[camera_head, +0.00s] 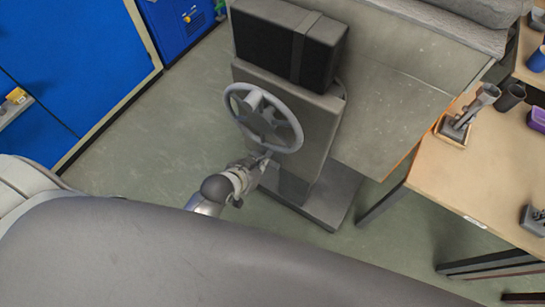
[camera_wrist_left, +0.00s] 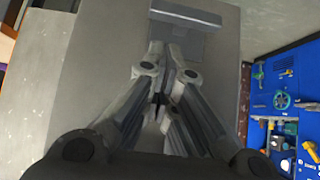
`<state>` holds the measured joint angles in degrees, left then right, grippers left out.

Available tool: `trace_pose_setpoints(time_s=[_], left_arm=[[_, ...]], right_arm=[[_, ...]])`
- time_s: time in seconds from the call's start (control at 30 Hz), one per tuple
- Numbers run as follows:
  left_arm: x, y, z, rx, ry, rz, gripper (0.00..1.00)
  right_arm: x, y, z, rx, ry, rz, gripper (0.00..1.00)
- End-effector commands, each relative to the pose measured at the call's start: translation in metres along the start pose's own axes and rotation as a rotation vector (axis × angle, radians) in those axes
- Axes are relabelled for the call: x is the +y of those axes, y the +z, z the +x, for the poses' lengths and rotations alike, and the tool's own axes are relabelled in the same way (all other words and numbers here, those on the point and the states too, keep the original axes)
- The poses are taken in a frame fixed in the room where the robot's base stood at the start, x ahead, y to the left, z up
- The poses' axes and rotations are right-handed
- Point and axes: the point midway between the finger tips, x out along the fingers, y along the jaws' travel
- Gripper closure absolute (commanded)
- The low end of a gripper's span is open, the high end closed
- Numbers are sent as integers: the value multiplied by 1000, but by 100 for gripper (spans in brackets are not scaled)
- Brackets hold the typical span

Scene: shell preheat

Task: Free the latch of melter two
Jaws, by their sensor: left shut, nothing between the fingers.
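A grey upright machine (camera_head: 322,125), which looks like the melter, stands in the middle of the head view. A light grey handwheel (camera_head: 289,103) is on its front. My left gripper (camera_head: 264,162) is at the wheel's lower rim, close to the machine's front; I cannot tell whether it touches. In the left wrist view its fingers (camera_wrist_left: 167,52) are shut with nothing between them, pointing along the grey panel (camera_wrist_left: 95,55). A grey bar (camera_wrist_left: 186,16) and a flat plate lie just past the fingertips. I cannot make out which part is the latch. My right gripper is not in view.
A black box (camera_head: 268,42) sits on top of the machine. A wooden table (camera_head: 490,175) with cups and tools stands at the right. Blue panels (camera_head: 75,65) are at the left. The floor (camera_head: 165,120) left of the machine is clear. A tool board (camera_wrist_left: 285,105) shows in the wrist view.

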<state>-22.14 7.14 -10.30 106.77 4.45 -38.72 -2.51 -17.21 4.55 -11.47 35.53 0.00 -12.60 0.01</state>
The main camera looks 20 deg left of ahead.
Motion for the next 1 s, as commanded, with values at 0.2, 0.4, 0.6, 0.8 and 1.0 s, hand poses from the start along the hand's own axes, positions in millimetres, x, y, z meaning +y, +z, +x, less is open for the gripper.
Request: trace_pose_setpoints(time_s=[0.2, 0.4, 0.6, 0.8, 1.0], left_arm=[[0, 0, 3, 0, 0, 0, 100], [0, -1, 22, 1, 0, -2, 100], [0, 0, 51, 0, 0, 0, 100], [0, 0, 78, 0, 0, -1, 100], [0, 0, 95, 1, 0, -1, 100]], right_arm=[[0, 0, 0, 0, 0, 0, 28], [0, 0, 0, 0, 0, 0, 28], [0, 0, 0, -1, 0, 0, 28], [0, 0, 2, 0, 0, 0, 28], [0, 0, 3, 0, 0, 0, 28]])
